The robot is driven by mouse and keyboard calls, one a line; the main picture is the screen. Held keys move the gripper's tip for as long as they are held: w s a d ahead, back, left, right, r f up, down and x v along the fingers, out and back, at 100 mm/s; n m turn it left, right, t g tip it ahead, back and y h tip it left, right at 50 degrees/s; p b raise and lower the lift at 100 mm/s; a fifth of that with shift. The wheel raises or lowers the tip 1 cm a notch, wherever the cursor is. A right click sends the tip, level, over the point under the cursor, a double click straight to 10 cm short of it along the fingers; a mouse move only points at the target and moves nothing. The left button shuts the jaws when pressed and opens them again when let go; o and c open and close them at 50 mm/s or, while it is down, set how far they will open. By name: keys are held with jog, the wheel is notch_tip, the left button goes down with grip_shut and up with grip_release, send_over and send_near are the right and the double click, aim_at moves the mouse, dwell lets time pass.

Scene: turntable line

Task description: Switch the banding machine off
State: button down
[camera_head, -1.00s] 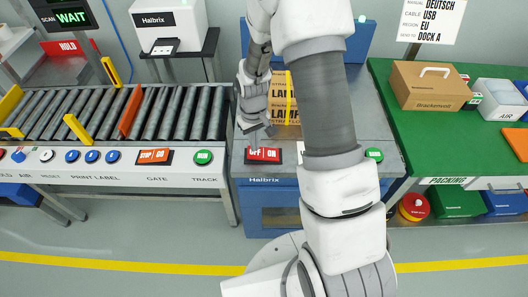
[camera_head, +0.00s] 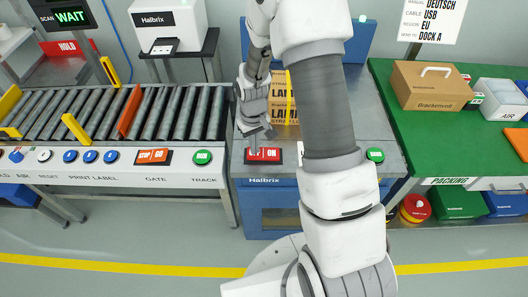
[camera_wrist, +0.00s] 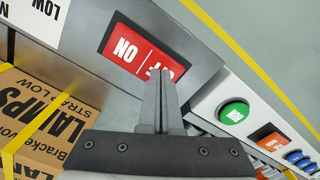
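The banding machine (camera_head: 222,166) is a blue and grey table with "Halbrix" on its front. A red rocker switch (camera_head: 270,155) marked OFF and ON sits on its front left; it also shows in the wrist view (camera_wrist: 130,50). My gripper (camera_head: 253,149) points down over the OFF half and partly hides that word. In the wrist view its two fingers (camera_wrist: 160,77) are together with nothing between them, and the tips overlap the OFF end. I cannot tell whether they touch it. A cardboard LAMPS box (camera_head: 283,115) with a yellow strap stands behind the gripper.
A green button (camera_head: 374,155) is on the machine's front right. A roller conveyor (camera_head: 180,115) with a button panel (camera_head: 125,157) lies to the left. A green packing table (camera_head: 430,140) with a cardboard box (camera_head: 430,87) stands to the right. A white label is partly behind my arm.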

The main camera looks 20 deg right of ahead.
jog(key=shift+f, duration=0.1)
jog(key=shift+r+p, duration=2.3)
jog(key=shift+r, duration=1.2)
notch_tip(320, 180, up, 11)
jog(key=t, duration=0.1)
send_over(257, 157)
jog(key=s+r+m+t, duration=0.15)
jog(key=s+r, duration=0.35)
jog(key=r, duration=0.5)
jog(key=s+r+t, duration=0.3)
jog(key=s+r, duration=0.5)
jog(key=s, duration=0.5)
jog(key=shift+s+r+m, duration=0.35)
jog(key=shift+m, duration=0.1)
